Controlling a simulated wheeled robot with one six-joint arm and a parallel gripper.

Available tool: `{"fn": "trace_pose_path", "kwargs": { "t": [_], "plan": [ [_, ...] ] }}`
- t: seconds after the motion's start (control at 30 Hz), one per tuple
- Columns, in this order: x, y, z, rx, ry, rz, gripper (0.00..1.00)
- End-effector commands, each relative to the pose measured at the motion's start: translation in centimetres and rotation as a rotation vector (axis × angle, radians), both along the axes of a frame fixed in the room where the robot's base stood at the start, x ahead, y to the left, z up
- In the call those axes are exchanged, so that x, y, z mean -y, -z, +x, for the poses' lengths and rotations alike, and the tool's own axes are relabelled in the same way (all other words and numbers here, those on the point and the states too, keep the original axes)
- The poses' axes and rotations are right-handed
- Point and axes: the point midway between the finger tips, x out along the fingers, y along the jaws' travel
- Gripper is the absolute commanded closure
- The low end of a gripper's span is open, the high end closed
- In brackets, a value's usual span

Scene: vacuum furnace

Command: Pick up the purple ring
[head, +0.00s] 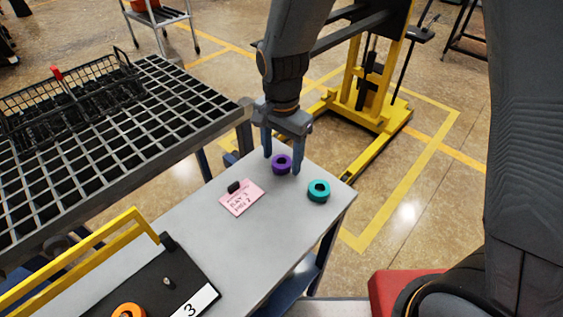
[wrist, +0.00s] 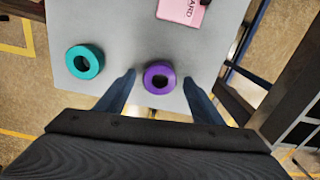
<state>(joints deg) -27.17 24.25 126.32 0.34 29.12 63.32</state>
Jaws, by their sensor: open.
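The purple ring (head: 282,164) lies flat on the grey table near its far corner. It also shows in the wrist view (wrist: 159,78), between and a little ahead of my fingertips. My gripper (head: 282,163) is open and points down over the ring, with one finger to each side of it. In the wrist view the fingers of my gripper (wrist: 162,74) stand apart with clear gaps to the ring. Whether the fingertips are level with the ring or above it, I cannot tell.
A teal ring (head: 318,190) lies near the table's right edge. A pink note (head: 241,197) with a small black object (head: 234,187) is left of the purple ring. A black board (head: 195,275) holds an orange ring (head: 129,311).

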Motion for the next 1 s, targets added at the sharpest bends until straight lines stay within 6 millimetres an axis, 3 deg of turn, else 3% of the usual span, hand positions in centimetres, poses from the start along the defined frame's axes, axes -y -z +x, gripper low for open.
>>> {"fn": "trace_pose_path", "kwargs": {
  "t": [0.23, 0.53, 0.83, 1.0],
  "plan": [
    [0.0, 0.1, 0.0, 0.000, 0.000, 0.000, 0.40],
    [0.0, 0.1, 0.0, 0.000, 0.000, 0.000, 0.90],
    [0.0, -0.3, 0.1, 0.002, -0.001, 0.001, 0.91],
    [-0.1, -2.4, 0.2, 0.005, -0.001, 0.002, 0.91]
  ]
}}
